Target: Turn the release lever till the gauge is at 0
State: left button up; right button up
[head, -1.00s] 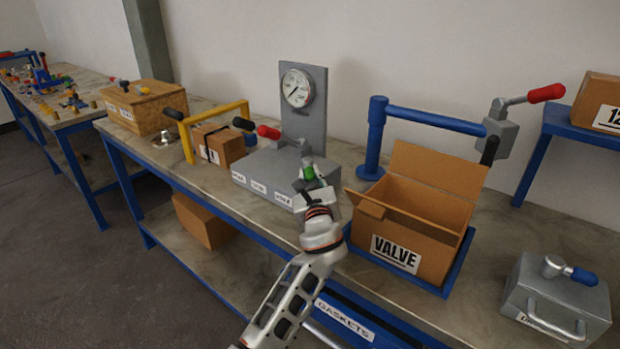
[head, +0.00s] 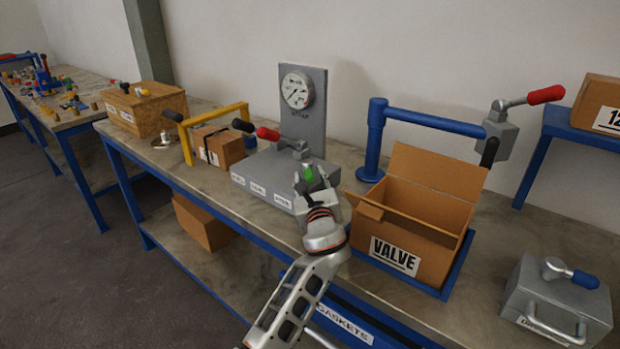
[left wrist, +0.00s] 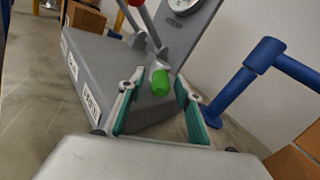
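The grey box (head: 262,178) on the bench carries an upright plate (head: 317,125) with a round white gauge (head: 297,91). The gauge's needle is too small to read. Levers with a red grip (head: 267,133), a black grip (head: 243,125) and a green grip (head: 309,171) rise from the box. The labels on its front are unreadable, so I cannot tell which lever is the release. My left gripper (head: 311,178) is at the green grip. In the left wrist view its fingers are spread, with the green grip (left wrist: 160,82) near and between the fingertips. My right gripper is out of view.
An open cardboard box marked VALVE (head: 395,250) stands just right of my left gripper. A blue post with a rail (head: 375,140) rises behind it. A yellow frame (head: 186,145) and small carton (head: 222,146) stand left. A grey case (head: 558,300) sits at right.

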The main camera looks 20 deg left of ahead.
aim_at(310, 172)
pick_arm(q)
notch_tip(310, 172, up, 10)
dwell(0.6)
